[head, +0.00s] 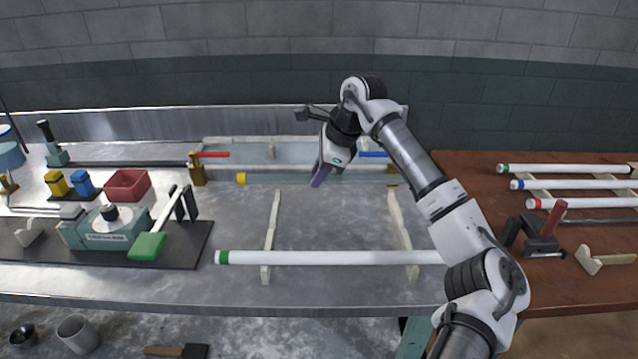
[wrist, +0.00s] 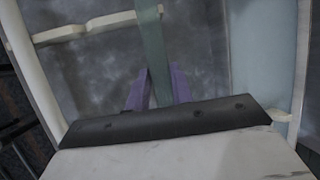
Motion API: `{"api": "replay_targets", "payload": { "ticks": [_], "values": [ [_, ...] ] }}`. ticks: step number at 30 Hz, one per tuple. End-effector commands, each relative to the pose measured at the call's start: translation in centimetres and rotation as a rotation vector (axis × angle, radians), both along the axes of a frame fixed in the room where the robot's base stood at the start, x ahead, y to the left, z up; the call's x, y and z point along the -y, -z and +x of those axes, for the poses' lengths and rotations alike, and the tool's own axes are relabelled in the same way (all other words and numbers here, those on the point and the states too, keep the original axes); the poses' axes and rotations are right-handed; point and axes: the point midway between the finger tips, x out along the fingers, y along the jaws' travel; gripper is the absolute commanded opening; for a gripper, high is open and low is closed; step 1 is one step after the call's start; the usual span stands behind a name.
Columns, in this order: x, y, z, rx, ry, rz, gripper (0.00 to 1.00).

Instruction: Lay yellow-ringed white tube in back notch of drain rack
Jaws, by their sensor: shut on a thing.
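A yellow-ringed tube (head: 275,179) runs left to right behind the green-ringed tube; its body looks clear grey-green, not white. My gripper (head: 319,178) is shut on it near mid-length, with purple fingers. In the wrist view the tube (wrist: 152,42) passes between the fingers (wrist: 158,90) and crosses over a pale rail. The drain rack appears to be two cream notched rails, left (head: 271,225) and right (head: 402,232). The held tube is near their back ends; whether it touches a notch cannot be told. A green-ringed white tube (head: 330,258) lies across the rails' front part.
A pale blue bath (head: 245,152) with a cream frame lies behind, with red (head: 212,155) and blue (head: 373,154) pieces at it. Tools and a red bin (head: 127,185) stand left. Several ringed white tubes (head: 570,185) lie on the right wooden table. Metal between the rails is clear.

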Motion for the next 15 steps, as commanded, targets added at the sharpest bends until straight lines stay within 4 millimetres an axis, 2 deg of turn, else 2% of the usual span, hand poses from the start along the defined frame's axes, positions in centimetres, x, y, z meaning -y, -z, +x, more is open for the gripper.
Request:
{"api": "replay_targets", "payload": {
  "ticks": [7, 15],
  "values": [
    [0.0, 3.2, 0.0, -0.002, -0.001, 0.001, 0.00],
    [0.0, 3.5, 0.0, 0.000, 0.000, 0.000, 0.00]
  ]
}}
